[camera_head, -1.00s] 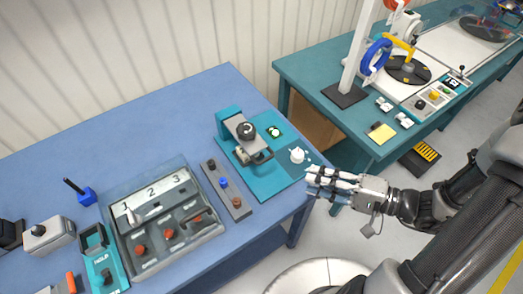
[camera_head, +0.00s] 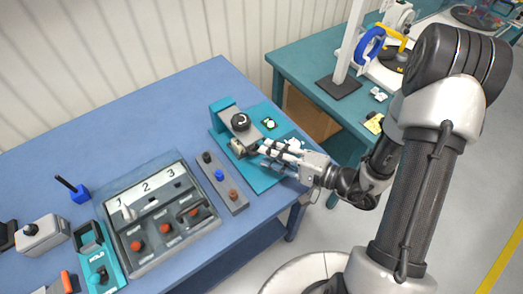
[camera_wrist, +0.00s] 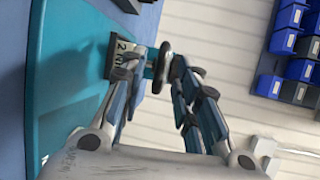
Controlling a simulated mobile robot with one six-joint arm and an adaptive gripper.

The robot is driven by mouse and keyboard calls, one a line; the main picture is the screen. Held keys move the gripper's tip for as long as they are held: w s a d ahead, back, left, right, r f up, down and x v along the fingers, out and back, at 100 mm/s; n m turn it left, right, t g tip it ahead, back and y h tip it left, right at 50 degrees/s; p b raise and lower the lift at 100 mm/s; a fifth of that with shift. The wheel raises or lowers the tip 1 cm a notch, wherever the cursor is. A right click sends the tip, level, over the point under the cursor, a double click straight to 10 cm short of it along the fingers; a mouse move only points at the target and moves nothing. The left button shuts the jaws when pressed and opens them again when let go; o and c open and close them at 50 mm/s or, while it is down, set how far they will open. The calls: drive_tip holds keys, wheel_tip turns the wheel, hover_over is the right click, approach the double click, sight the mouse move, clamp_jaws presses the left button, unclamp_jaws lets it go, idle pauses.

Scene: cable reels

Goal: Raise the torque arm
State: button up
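The torque arm (camera_head: 243,124) is a grey lever with a dark round knob on a teal base plate (camera_head: 218,135) on the blue table. Its front end and dark handle are partly covered by my fingers in the head view. In the wrist view, a dark rounded handle (camera_wrist: 163,62) stands out from a small labelled block (camera_wrist: 121,55). My gripper (camera_head: 263,148) is at the front end of the torque arm. In the wrist view my gripper (camera_wrist: 160,85) has its fingers apart, with the handle between or just beyond the fingertips; contact is not clear.
A green-lit button (camera_head: 270,124) sits on the base plate behind my fingers. A strip of knobs (camera_head: 220,176) and a numbered switch box (camera_head: 160,208) lie to the left. A teal table (camera_head: 300,65) with reel equipment stands behind at the right.

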drive_tip(key=shift+x, duration=1.85)
drive_tip(key=shift+c, duration=0.4)
drive_tip(key=shift+s, duration=0.1)
drive_tip(key=c, duration=0.5)
drive_tip(key=shift+f, duration=0.1)
clamp_jaws()
